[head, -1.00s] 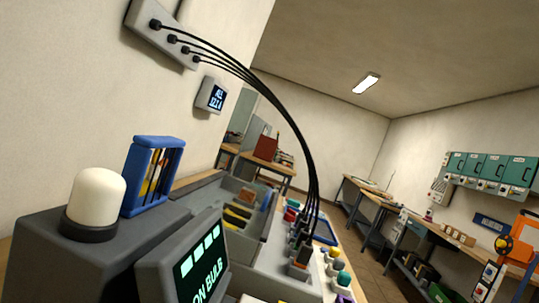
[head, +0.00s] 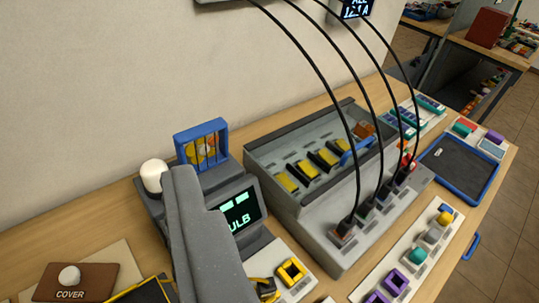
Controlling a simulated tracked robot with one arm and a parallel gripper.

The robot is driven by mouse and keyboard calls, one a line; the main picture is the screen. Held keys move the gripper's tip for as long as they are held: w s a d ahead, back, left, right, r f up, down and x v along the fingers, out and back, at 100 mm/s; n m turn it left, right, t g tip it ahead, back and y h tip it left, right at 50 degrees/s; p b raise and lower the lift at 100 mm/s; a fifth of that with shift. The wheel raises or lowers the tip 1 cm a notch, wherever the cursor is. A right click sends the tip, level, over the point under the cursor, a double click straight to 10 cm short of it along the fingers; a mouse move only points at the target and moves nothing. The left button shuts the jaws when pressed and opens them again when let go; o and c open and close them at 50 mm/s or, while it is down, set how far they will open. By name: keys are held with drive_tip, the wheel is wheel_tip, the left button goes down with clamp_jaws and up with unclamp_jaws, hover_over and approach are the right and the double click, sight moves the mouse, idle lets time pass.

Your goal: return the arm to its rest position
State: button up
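A speckled dark grey shape (head: 195,235) rises from the bottom edge and covers part of the tester with the green-lit screen (head: 240,211). It may be a link of my arm, but I cannot tell for sure. The view looks down on a wooden bench (head: 60,240) along a pale wall.
A grey battery box (head: 310,155) holds several yellow-topped cells. Black cables (head: 325,85) arch from the wall to its front sockets. A white dome lamp (head: 153,175), a blue rack (head: 201,145), a blue-rimmed tray (head: 460,168) and a brown COVER plate (head: 80,281) are nearby.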

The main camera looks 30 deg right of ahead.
wheel_tip(320, 180, up, 7)
drive_tip(key=p, duration=0.7)
drive_tip(key=shift+f, duration=0.2)
drive_tip(key=shift+c, duration=0.2)
